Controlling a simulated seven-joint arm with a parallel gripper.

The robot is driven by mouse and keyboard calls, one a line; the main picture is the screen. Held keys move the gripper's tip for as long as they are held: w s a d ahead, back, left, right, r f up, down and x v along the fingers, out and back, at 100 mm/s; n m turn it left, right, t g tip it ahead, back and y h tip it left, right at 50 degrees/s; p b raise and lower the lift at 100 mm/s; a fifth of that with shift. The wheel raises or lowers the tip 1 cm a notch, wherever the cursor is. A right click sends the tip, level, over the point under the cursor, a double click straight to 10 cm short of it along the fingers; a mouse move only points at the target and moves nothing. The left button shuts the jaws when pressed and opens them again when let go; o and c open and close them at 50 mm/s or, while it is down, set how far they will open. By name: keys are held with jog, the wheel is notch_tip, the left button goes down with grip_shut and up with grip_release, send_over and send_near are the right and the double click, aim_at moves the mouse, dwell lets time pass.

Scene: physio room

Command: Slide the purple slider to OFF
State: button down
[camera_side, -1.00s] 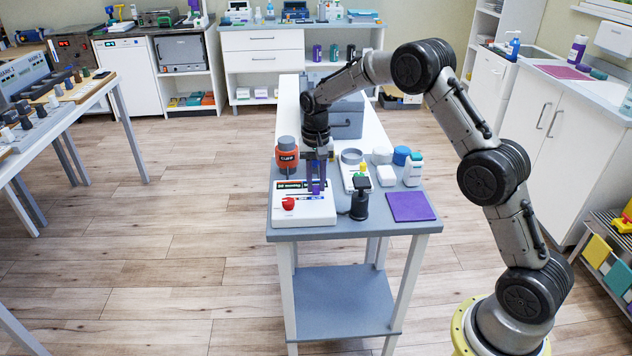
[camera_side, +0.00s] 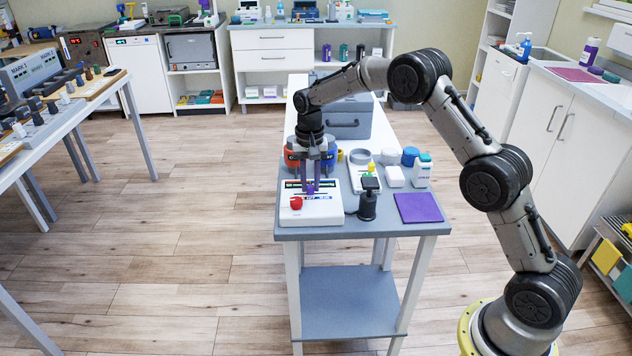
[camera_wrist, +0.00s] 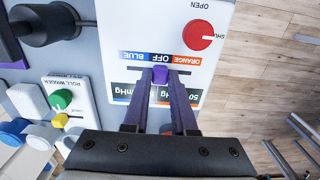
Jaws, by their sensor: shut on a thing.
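The purple slider (camera_wrist: 160,74) sits in a slot on a white panel (camera_wrist: 190,30), directly below the OFF label (camera_wrist: 159,57) in the wrist view. BLUE is printed left of OFF and ORANGE right of it. My gripper (camera_wrist: 160,77) is shut on the slider, with one dark finger on each side. In the side view my gripper (camera_side: 310,188) points straight down at the middle of the panel (camera_side: 328,214). The slider is mostly hidden there by the fingers.
A red knob (camera_wrist: 198,35) is on the same panel. A black post (camera_side: 368,200) stands close beside it, with a purple mat (camera_side: 419,208) to the right. A roll winder (camera_wrist: 65,105) with a green knob and several containers stand behind. An orange canister (camera_side: 291,158) is behind my gripper.

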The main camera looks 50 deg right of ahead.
aim_at(311, 186)
jog(key=shift+r, duration=0.1)
jog(key=c, duration=0.7)
grip_release()
notch_tip(311, 186, up, 14)
jog(key=shift+f, duration=0.1)
